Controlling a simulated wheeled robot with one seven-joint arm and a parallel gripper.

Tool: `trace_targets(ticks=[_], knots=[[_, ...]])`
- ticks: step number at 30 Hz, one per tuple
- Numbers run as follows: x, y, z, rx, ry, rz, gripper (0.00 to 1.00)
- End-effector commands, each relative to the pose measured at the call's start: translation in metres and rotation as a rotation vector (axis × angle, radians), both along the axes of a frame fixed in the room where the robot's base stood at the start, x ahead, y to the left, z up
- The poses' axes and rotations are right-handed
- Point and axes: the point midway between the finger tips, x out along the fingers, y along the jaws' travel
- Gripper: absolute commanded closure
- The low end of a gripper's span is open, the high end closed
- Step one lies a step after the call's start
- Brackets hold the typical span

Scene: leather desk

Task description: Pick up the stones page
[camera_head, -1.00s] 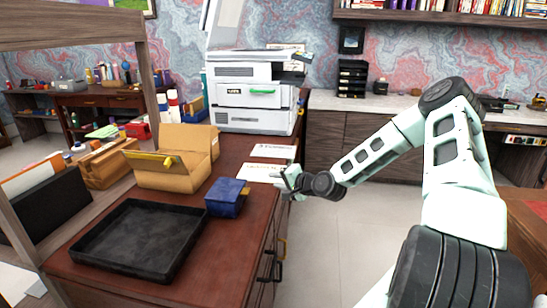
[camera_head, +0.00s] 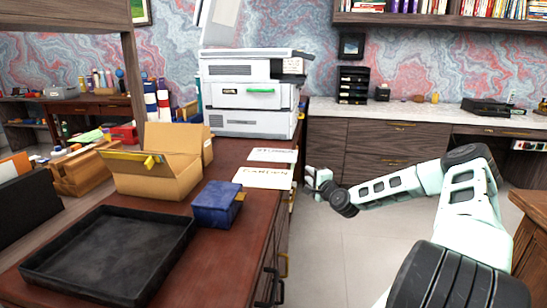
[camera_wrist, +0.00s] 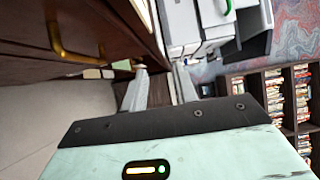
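Two white pages lie on the red-brown desk (camera_head: 150,262), near its right edge, in front of the printer. The farther page (camera_head: 272,155) bears lettering that seems to read "STONES", upside down. The nearer page (camera_head: 263,178) has larger lettering, hard to read, perhaps "GARDEN". My gripper (camera_head: 318,178) is just off the desk's right side, beside the pages and apart from them. In the wrist view my gripper (camera_wrist: 158,88) has its two fingers spread, with nothing seen held between them. I cannot clearly make out the stones page in that view.
A printer (camera_head: 250,95) stands behind the pages. A blue box (camera_head: 217,204), an open cardboard box (camera_head: 155,178) and a black tray (camera_head: 60,270) occupy the desk's left and front. Drawer handles (camera_wrist: 68,45) project from the desk side. Open floor lies right of the desk.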

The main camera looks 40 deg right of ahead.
Motion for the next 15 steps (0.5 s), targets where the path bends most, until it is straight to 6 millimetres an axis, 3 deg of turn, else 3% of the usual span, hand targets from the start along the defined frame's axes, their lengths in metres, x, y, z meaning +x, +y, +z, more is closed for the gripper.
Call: trace_targets(ticks=[6, 15], knots=[[0.042, -0.012, 0.000, 0.000, -0.001, 0.000, 0.71], [0.065, -0.019, -0.001, 0.000, 0.000, 0.001, 0.71]])
